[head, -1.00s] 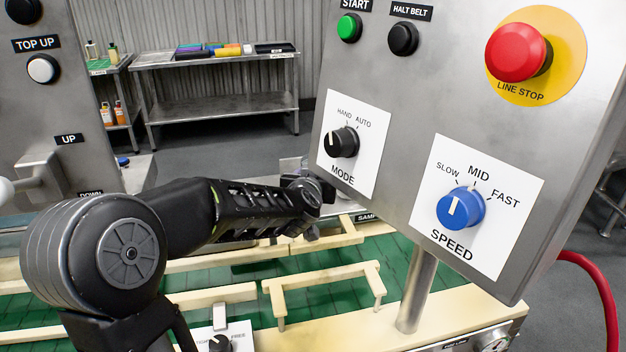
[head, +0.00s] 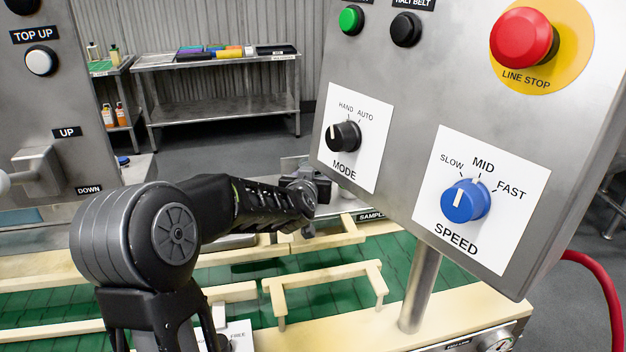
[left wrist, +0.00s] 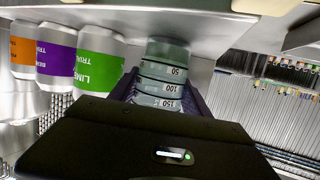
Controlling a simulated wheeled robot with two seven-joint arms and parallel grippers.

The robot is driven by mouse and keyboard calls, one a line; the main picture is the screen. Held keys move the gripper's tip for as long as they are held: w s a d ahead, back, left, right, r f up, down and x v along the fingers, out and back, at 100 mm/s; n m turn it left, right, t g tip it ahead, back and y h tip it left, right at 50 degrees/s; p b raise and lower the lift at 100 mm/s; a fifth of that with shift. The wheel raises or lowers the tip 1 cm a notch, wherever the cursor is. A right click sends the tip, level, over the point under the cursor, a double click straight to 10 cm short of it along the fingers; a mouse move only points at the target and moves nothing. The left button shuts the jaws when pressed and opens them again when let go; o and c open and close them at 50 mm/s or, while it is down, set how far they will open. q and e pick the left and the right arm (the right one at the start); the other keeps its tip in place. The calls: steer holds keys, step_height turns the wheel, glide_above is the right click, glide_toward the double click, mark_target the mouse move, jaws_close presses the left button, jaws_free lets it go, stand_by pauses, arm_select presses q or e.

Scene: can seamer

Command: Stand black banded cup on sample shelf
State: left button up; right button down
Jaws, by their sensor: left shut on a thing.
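My left arm reaches in from the left in the head view, and its gripper (head: 312,190) is at the lower left edge of the control panel, partly hidden. In the left wrist view my left gripper (left wrist: 158,88) is shut on a translucent grey-green cup (left wrist: 163,69) with dark bands marked 50, 100 and 150. The cup sits between the dark fingers, its lower part in the picture hidden by the gripper body. A label reading SAMPLE (head: 371,217) shows beside the gripper, below the panel. The shelf surface itself is not clearly visible. My right gripper is not in view.
The control panel (head: 400,170) with knobs and buttons fills the right. Cream guide rails (head: 330,275) run over the green belt (head: 345,295). Orange, purple and green cans (left wrist: 98,58) stand left of the cup in the left wrist view, close to the gripper.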

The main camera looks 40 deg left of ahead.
arm_select(q)
steer(key=shift+r, duration=0.1)
steer(key=o, duration=1.5)
steer(key=shift+f, duration=0.2)
steer(key=shift+o, duration=0.2)
steer(key=shift+r, duration=0.2)
steer(key=shift+s+d+r, duration=0.1)
steer(key=shift+s, duration=0.1)
steer(key=p+v, duration=0.1)
steer(key=v, duration=1)
steer(key=shift+s+d, duration=0.2)
steer(key=shift+s, duration=0.1)
